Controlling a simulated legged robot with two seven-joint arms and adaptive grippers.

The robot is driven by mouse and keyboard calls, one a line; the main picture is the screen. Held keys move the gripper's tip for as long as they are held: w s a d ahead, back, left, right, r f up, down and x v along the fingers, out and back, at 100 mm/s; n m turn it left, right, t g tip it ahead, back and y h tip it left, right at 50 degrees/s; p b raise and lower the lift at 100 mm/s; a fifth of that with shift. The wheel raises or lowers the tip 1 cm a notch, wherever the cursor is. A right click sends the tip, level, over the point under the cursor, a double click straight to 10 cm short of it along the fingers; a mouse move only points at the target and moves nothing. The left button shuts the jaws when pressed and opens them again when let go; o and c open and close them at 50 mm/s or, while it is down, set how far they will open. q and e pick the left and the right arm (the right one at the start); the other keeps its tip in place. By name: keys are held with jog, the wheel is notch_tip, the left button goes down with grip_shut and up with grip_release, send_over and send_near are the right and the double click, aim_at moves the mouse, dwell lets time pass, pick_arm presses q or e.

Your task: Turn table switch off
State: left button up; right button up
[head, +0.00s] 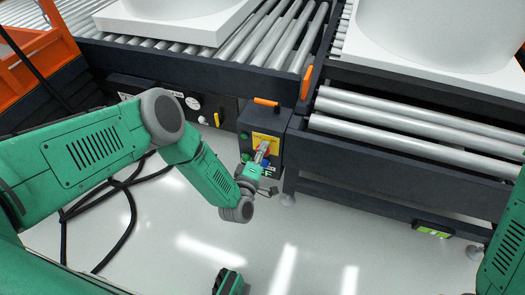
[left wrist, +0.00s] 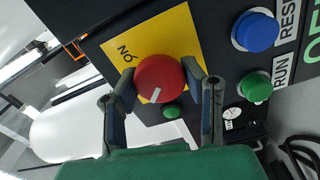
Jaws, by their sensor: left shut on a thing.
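The table switch is a red round knob (left wrist: 160,76) with a white mark, on a yellow plate (left wrist: 112,48) of a dark control box (head: 246,127). The mark points down and slightly left in the left wrist view, away from the "ON" lettering at the plate's upper left. My left gripper (left wrist: 161,80) is shut on the knob, with one finger at each side. In the head view my left gripper (head: 262,154) reaches the front of the box, and the knob is small and partly covered there. My right gripper is not in view.
A blue RESET button (left wrist: 257,31) and a green RUN button (left wrist: 256,87) sit right of the knob. A small green button (left wrist: 171,112) is just below it. Roller conveyors (head: 405,140) carrying white tubs (head: 440,40) stand behind. Black cables (head: 125,195) lie on the open floor at left.

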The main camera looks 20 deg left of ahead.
pick_arm(q)
jog(key=shift+s+a+f, duration=0.15)
jog(key=shift+s+f, duration=0.05)
jog(key=shift+f, duration=0.05)
jog(key=o, duration=1.1)
jog(key=shift+o, duration=0.3)
jog(key=shift+w+r, duration=0.1)
jog(key=s, duration=1.2)
jog(key=shift+a, duration=0.25)
jog(key=shift+d, duration=0.1)
